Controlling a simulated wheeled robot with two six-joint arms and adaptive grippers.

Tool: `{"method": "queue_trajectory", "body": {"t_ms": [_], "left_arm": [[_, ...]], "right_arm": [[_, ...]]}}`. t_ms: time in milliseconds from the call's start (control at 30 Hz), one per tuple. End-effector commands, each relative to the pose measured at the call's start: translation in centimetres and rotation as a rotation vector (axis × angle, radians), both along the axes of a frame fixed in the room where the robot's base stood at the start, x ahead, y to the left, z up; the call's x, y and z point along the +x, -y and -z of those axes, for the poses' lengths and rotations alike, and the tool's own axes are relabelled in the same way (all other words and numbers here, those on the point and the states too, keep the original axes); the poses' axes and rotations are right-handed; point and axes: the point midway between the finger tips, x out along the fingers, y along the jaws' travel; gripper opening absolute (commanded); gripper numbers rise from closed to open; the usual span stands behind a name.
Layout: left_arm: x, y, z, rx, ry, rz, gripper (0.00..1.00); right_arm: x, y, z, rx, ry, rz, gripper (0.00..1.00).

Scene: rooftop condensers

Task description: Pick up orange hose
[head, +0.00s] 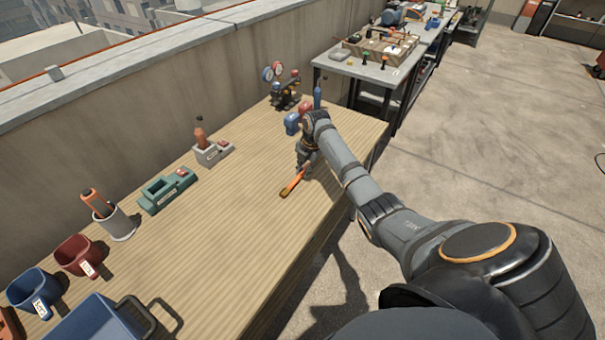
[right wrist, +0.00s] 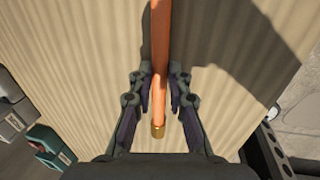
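The orange hose (head: 294,183) is a short straight piece with a brass end, low at the wooden bench top. My right gripper (head: 306,171) points down over its upper end in the head view. In the right wrist view the orange hose (right wrist: 159,85) runs between the two fingers of the right gripper (right wrist: 161,72). The fingertips are drawn in close against both sides of it, so the gripper looks shut on it. Whether the hose is clear of the bench I cannot tell. My left gripper is in neither view.
The wooden bench (head: 235,215) is clear around the hose. Along its wall side stand a gauge set (head: 284,88), a grey holder (head: 212,152), a green holder (head: 166,191), a grey cup (head: 117,226), a red bin (head: 78,256) and a blue bin (head: 37,291). A cluttered table (head: 345,66) stands behind.

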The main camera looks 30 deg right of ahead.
Motion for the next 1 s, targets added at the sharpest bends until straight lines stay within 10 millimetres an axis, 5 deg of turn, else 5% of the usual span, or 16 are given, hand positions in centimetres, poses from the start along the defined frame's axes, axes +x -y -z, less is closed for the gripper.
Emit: {"method": "queue_trajectory", "body": {"t_ms": [100, 567, 767, 1000], "left_arm": [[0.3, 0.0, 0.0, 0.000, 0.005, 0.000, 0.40], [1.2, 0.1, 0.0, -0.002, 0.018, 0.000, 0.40], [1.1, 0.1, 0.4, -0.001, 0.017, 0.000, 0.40], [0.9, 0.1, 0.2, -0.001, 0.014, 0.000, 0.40]], "right_arm": [[0.0, 0.0, 0.0, 0.000, 0.000, 0.000, 0.00], [0.0, 0.1, -0.6, -0.001, 0.002, 0.000, 0.00], [-0.2, 0.1, -3.6, -0.002, 0.003, 0.001, 0.00], [-5.4, -1.4, -9.5, -0.007, 0.002, -0.003, 0.00]]}}
